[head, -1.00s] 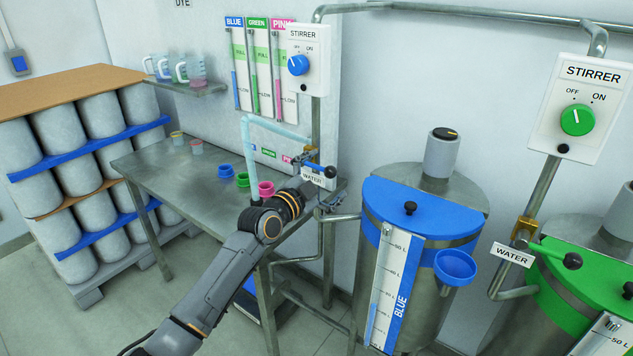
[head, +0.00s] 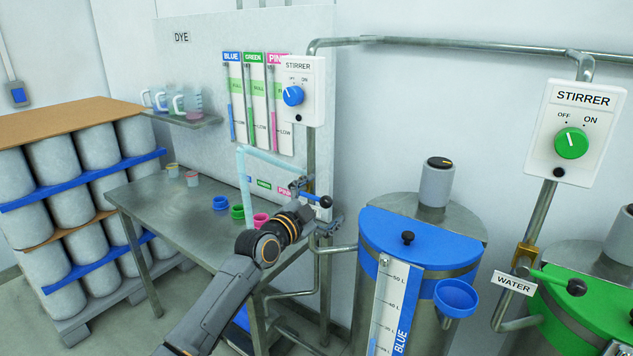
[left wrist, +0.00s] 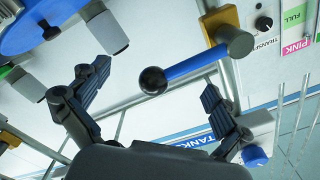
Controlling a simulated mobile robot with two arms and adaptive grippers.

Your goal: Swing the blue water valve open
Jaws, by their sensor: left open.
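The blue water valve (head: 311,196) is a short blue lever with a black ball end, on the pipe beside the worktable. In the head view the lever points to the right, tipped slightly down. In the left wrist view the blue lever (left wrist: 196,63) runs from a grey pivot on a brass body to the black ball (left wrist: 152,80). My right gripper is out of view.
The blue drum (head: 410,228) stands right of the valve, with a blue funnel (head: 457,296). The green drum's lever (head: 556,280) is farther right. The steel table (head: 165,215) holds small cups, and the stirrer box (head: 300,92) hangs above the valve.

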